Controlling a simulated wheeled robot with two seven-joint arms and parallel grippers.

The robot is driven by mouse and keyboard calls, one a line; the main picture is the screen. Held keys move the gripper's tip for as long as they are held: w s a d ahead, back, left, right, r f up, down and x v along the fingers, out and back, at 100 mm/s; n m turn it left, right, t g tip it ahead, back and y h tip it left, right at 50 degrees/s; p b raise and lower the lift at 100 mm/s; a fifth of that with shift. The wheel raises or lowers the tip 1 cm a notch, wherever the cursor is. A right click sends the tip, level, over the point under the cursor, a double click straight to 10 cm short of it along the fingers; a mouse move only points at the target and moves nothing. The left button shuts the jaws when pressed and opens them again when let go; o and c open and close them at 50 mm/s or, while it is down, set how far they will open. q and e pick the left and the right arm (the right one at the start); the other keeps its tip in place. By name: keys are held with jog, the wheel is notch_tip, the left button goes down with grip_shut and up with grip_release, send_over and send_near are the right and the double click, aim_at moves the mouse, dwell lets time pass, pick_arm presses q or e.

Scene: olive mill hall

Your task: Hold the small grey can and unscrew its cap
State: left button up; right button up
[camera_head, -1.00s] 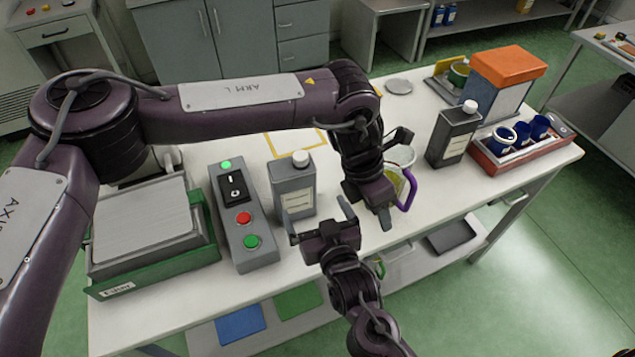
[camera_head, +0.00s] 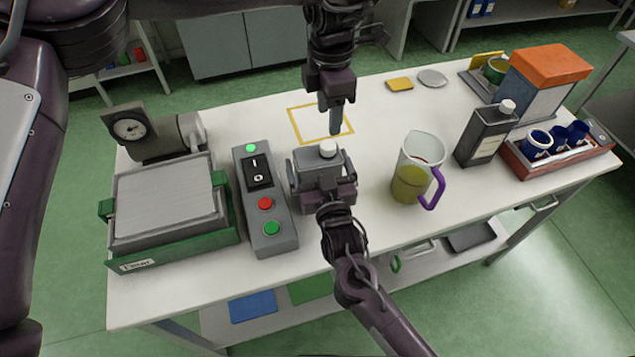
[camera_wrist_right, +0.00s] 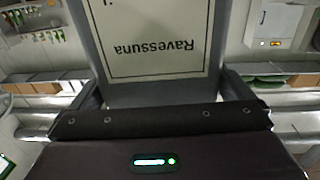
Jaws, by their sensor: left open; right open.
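The small grey can (camera_head: 307,157) stands upright on the table with its white cap (camera_head: 328,148) on top. My right gripper (camera_head: 321,172) is at the can from the front, one finger on each side, open. In the right wrist view the can (camera_wrist_right: 110,25) fills the space between the fingers, its white label upside down; whether the fingers touch it I cannot tell. My left gripper (camera_head: 335,118) points down just above and behind the cap, open and apart from it. My right gripper hides the can's lower front.
A switch box (camera_head: 266,230) stands close left of the can. A jug (camera_head: 412,180) with a purple handle is to the right, then a darker can (camera_head: 482,138) and a red tray (camera_head: 560,160) of blue cups. A yellow outlined square (camera_head: 300,124) lies behind.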

aim_at(328, 145)
jog(key=shift+w, duration=0.3)
jog(key=c, duration=1.4)
pick_arm(q)
jog(key=shift+n, duration=0.3)
pick_arm(e)
jog(key=shift+c, duration=0.9)
pick_arm(q)
jog(key=n, duration=0.3)
jog(key=shift+f+n, duration=0.1)
jog(key=shift+n, duration=0.2)
pick_arm(e)
jog(key=shift+c, duration=0.3)
pick_arm(q)
jog(key=shift+f, duration=3.9)
